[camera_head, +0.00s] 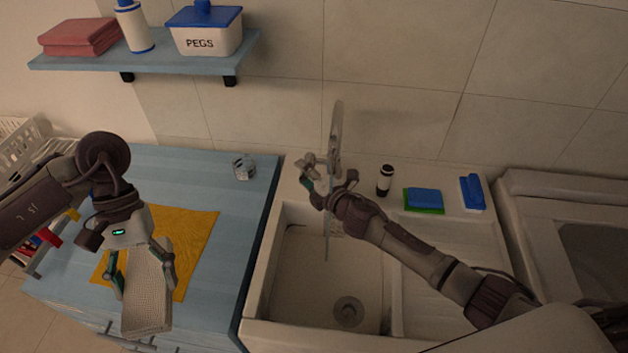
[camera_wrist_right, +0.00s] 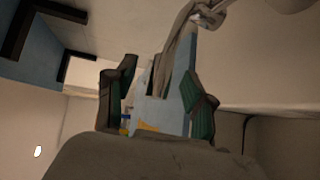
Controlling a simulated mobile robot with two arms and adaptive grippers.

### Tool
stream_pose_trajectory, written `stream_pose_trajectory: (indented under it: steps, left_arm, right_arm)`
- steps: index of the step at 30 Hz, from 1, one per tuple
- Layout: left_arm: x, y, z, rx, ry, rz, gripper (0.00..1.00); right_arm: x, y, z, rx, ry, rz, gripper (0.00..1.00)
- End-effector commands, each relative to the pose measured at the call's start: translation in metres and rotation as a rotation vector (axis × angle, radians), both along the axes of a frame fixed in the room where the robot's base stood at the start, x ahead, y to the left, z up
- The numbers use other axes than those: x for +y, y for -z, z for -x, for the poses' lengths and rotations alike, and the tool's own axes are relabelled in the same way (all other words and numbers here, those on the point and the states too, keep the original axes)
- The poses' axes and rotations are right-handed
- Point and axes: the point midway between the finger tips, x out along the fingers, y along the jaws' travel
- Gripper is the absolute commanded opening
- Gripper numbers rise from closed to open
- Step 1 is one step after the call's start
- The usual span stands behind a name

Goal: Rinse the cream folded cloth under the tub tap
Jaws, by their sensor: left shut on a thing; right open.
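The cream folded cloth (camera_head: 147,308) is held in my left gripper (camera_head: 144,282), which is shut on it above the blue counter at the left, apart from the tub. The tub tap (camera_head: 337,130) stands at the back of the white tub (camera_head: 285,318). A thin bluish stream of water (camera_head: 327,238) falls from it into the left basin. My right gripper (camera_head: 318,182) is open beside the tap's lower part. In the right wrist view its green-padded fingers (camera_wrist_right: 160,108) are apart, with the grey tap (camera_wrist_right: 178,45) just beyond; whether they touch it, I cannot tell.
A yellow cloth (camera_head: 196,232) lies on the blue counter (camera_head: 225,300), with a small glass jar (camera_head: 243,168) behind. A dark bottle (camera_head: 385,182), sponges (camera_head: 423,198) and a blue brush (camera_head: 472,192) stand on the tub's back ledge. My right arm crosses above the tub.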

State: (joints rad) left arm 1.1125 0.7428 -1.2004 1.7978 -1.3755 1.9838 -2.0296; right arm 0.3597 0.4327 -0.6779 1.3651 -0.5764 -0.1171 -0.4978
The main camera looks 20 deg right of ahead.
Motion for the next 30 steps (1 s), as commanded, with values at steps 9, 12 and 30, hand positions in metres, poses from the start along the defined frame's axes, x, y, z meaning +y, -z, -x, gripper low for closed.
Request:
stream_pose_trajectory:
  steps: [9,12,30]
  left_arm:
    - [0.0,0.0,0.0,0.0,0.0,0.0,0.35]
    - [0.0,0.0,0.0,0.0,0.0,0.0,0.35]
    - [0.0,0.0,0.0,0.0,0.0,0.0,0.35]
  right_arm:
    - [-0.022,-0.01,0.055,0.003,-0.002,0.002,0.54]
    - [-0.03,-0.014,0.073,0.003,-0.001,0.001,0.54]
    - [-0.043,-0.022,0.105,0.001,0.0,0.0,0.54]
